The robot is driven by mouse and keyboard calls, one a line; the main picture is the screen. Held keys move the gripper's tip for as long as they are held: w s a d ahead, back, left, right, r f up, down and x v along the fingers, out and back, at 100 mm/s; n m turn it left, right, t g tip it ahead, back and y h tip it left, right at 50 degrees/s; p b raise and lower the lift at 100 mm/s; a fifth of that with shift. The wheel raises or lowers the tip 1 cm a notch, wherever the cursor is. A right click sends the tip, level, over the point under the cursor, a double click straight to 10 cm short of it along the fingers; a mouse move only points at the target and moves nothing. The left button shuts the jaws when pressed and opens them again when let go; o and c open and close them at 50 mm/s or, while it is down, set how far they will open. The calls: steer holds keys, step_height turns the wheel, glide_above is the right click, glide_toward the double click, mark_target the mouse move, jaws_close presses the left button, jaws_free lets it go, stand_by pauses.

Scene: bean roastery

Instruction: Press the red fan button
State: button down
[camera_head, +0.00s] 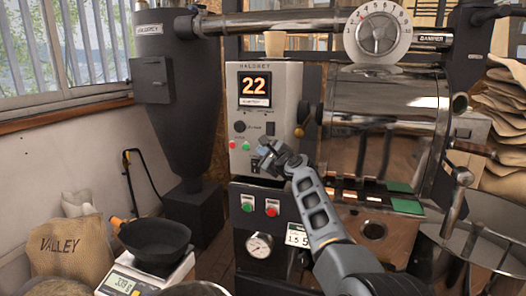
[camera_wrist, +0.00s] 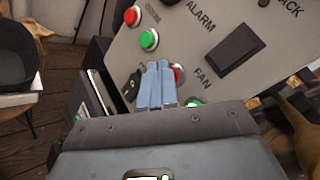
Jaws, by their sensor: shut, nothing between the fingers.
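The red fan button (camera_wrist: 180,73) shows in the wrist view just right of my fingertips, partly covered by them, near the FAN label. A green button (camera_wrist: 194,103) sits just below it, partly hidden by my gripper. My gripper (camera_wrist: 160,66) is shut and empty, its tips close in front of the control panel; I cannot tell if they touch it. In the head view my gripper (camera_head: 264,149) is at the lower right part of the panel (camera_head: 285,85) and hides the fan buttons.
Another red button (camera_wrist: 131,16) and green button (camera_wrist: 149,40) sit on the same panel, with a black rocker switch (camera_wrist: 235,47). A lower black panel has a green button (camera_head: 247,207) and a red button (camera_head: 271,211). A scale with a black pan (camera_head: 155,240) stands left.

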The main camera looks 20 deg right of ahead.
stand_by(0.7)
steer(key=shift+s+a+p, duration=0.4)
steer(key=shift+s+p, duration=0.2)
steer(key=shift+p, duration=0.4)
steer(key=s+a+p, duration=0.1)
steer(key=s+p, duration=0.1)
steer(key=s+a+p, duration=0.2)
steer(key=p, duration=0.1)
stand_by(0.5)
